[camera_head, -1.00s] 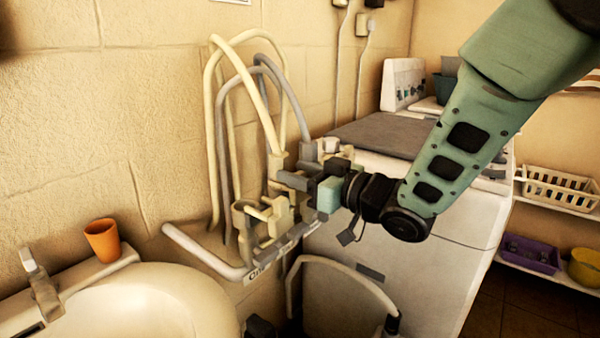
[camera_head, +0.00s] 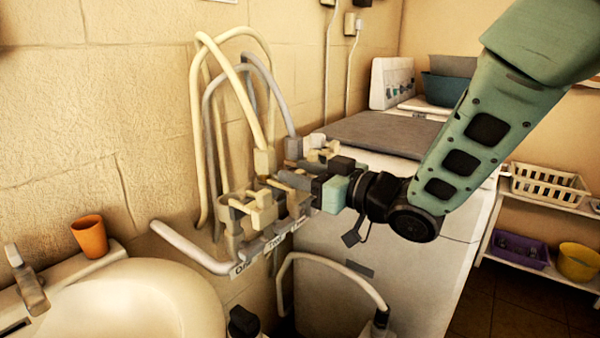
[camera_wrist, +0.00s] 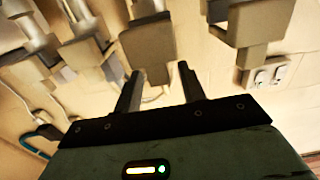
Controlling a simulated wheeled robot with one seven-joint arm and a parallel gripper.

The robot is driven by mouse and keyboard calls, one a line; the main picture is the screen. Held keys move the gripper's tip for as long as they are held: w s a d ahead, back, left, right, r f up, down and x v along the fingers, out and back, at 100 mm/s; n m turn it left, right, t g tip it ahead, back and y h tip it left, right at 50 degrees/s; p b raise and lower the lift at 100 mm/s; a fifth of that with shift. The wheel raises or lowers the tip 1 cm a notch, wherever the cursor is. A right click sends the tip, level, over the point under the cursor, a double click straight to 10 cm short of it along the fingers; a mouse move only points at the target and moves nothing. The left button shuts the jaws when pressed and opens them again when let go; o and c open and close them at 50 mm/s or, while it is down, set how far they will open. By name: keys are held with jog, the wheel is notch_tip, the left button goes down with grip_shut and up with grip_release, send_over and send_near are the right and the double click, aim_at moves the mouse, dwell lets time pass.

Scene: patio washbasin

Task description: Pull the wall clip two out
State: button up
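The wall rack (camera_head: 195,250) carries a row of clips above small labels, which seem to read "One", "Two" and a blurred third. A cream clip (camera_head: 262,207) stands near the "Two" label (camera_head: 274,243); I cannot tell surely which clip is number two. My gripper (camera_head: 300,182) reaches in from the right, level with the clips, and partly hides those behind it. A grey-beige clip (camera_wrist: 148,45) lies just beyond the fingertips; contact cannot be told.
Cream and grey hoses (camera_head: 202,120) loop above the rack. A washbasin (camera_head: 150,300) with an orange cup (camera_head: 90,236) is at left. A white washing machine (camera_head: 400,240) stands behind my gripper. A shelf with a white basket (camera_head: 548,186) is at right.

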dwell(0.4)
jog(key=b+v, duration=1.1)
jog(key=v, duration=0.6)
jog(key=shift+s+d, duration=0.15)
